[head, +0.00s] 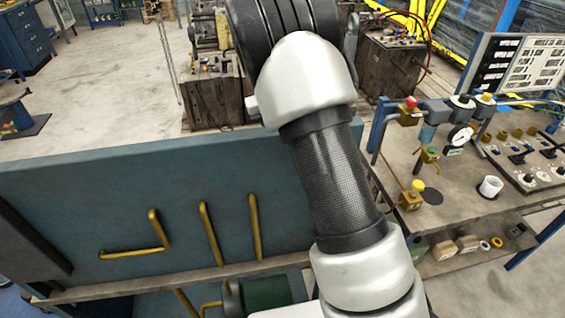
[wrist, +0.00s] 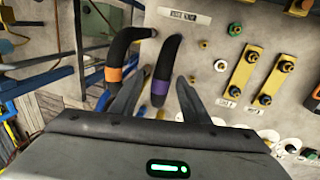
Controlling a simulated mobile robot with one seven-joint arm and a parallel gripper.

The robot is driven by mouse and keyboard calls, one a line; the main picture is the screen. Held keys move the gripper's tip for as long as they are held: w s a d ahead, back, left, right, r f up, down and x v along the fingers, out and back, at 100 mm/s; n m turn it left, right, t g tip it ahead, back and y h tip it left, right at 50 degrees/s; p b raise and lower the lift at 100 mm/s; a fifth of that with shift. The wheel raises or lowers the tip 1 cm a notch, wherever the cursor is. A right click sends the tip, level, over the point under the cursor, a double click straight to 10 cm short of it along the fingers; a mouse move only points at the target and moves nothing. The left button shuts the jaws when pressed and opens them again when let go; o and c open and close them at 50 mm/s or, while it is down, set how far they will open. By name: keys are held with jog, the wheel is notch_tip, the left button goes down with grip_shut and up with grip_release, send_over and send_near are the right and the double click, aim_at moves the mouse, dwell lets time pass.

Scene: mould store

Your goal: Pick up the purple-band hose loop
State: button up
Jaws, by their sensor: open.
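The purple-band hose loop (wrist: 165,68) is a dark curved hose with a purple band near its lower end, seen in the wrist view against a pale panel. My gripper (wrist: 154,92) is open in the wrist view, with one finger to each side of the lower part of this hose. Whether the fingers touch it I cannot tell. An orange-band hose loop (wrist: 122,52) stands just left of it, close to the left finger. In the head view my arm fills the middle, and neither hose nor gripper can be made out.
Yellow brackets (wrist: 240,70) with knobs are fixed on the panel at right in the wrist view. Blue rails (wrist: 40,62) run at left. In the head view, a bench with valves and a gauge (head: 460,135) stands right of my arm; open floor (head: 100,100) lies at left.

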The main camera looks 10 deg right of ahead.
jog(key=f, duration=0.3)
jog(key=d+f, duration=0.1)
jog(key=f, duration=0.1)
jog(key=shift+w+p, duration=0.25)
jog(key=shift+p, duration=0.05)
jog(key=shift+r, duration=0.1)
grip_shut()
